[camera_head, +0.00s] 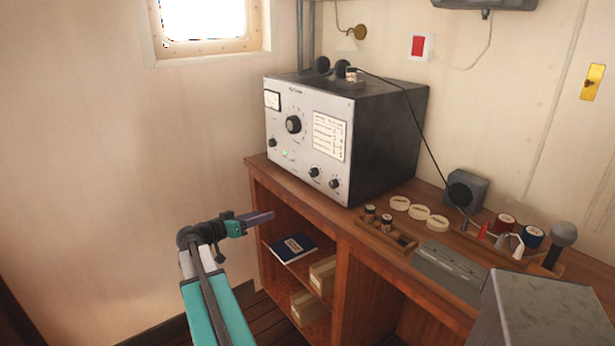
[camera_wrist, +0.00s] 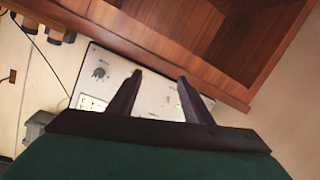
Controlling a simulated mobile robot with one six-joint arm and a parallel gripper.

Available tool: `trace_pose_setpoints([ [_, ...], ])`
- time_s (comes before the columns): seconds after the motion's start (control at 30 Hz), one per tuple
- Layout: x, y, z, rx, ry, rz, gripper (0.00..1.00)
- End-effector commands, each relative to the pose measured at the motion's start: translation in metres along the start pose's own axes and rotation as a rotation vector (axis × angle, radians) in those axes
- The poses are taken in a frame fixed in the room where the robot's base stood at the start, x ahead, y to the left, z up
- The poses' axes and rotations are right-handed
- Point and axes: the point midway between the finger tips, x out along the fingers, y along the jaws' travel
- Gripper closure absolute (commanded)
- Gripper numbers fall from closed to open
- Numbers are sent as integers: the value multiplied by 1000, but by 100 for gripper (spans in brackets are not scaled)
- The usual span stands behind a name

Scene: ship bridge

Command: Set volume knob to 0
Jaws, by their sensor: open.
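A grey-faced radio set (camera_head: 305,165) with a black case stands on the wooden desk. Its front has a large dark knob (camera_head: 293,124) and small knobs at lower left (camera_head: 272,142) and lower right (camera_head: 314,172), (camera_head: 334,184). Their labels are too small to read, so I cannot tell which is the volume knob. My gripper (camera_head: 272,215) is low in front of the desk, left of and below the radio. In the wrist view my gripper (camera_wrist: 159,77) is open and empty, its fingers apart before the radio face (camera_wrist: 150,100). One knob (camera_wrist: 99,73) shows there left of the fingers.
The desk's wooden edge (camera_head: 300,195) is close to my gripper. Below it, open shelves hold a dark book (camera_head: 293,247) and boxes (camera_head: 322,275). A headset (camera_head: 340,68) lies on the radio, its cable crossing the desk. Room by the left wall is free.

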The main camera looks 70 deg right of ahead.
Motion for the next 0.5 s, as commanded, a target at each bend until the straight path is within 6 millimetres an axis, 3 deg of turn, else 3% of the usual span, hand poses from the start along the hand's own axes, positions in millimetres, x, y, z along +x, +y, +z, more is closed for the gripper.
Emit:
trace_pose_setpoints([
  [0.03,12,13,-24,43,32,30,54],
  [0.1,23,28,-48,94,74,63,54],
  [0.2,33,44,-73,142,119,95,54],
  [0.33,38,54,-87,171,147,113,54],
  [0.5,38,56,-88,174,150,115,54],
])
